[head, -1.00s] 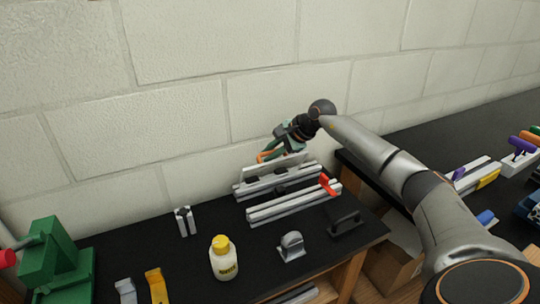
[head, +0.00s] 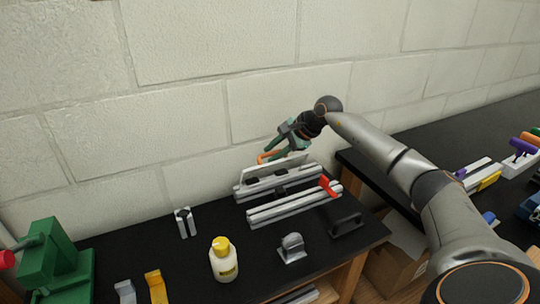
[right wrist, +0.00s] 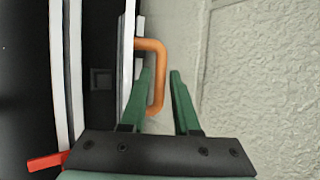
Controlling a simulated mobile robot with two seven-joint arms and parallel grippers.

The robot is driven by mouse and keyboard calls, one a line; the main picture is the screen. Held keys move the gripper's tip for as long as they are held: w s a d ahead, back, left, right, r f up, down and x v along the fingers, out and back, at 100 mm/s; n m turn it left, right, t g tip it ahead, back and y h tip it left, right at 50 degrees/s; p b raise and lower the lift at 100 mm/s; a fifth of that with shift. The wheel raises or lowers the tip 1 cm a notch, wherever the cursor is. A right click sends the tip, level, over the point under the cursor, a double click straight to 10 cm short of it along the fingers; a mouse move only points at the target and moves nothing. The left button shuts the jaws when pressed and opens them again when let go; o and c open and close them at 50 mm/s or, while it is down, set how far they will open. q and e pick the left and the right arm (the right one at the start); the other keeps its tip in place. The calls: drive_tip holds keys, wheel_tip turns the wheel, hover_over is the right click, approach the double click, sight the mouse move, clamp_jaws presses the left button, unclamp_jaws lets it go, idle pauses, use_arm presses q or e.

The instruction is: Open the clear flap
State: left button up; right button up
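The clear flap (head: 282,167) is a pale panel on the rear rail of the aluminium extrusion frame (head: 295,207), tilted up near the wall. Its orange handle (head: 266,157) sticks out at its upper edge. In the right wrist view the handle (right wrist: 158,75) is a bent orange bar, and the flap shows edge-on. My right gripper (head: 276,148) has green fingers and is at the handle. In the right wrist view the fingers (right wrist: 162,85) are apart, with the handle's bar between their tips and space beside it. My left gripper is not in view.
A red latch (head: 329,187) sits on the front rail. A yellow-capped bottle (head: 223,262), a grey bracket (head: 292,248), a black handle (head: 345,222) and a green vice (head: 55,262) stand on the black bench. The block wall is close behind the frame.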

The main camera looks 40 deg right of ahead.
drive_tip(key=b+v, duration=0.1)
drive_tip(key=v, duration=0.9)
drive_tip(key=shift+s+r, duration=0.2)
drive_tip(key=shift+r, duration=0.15)
drive_tip(key=shift+d, duration=0.15)
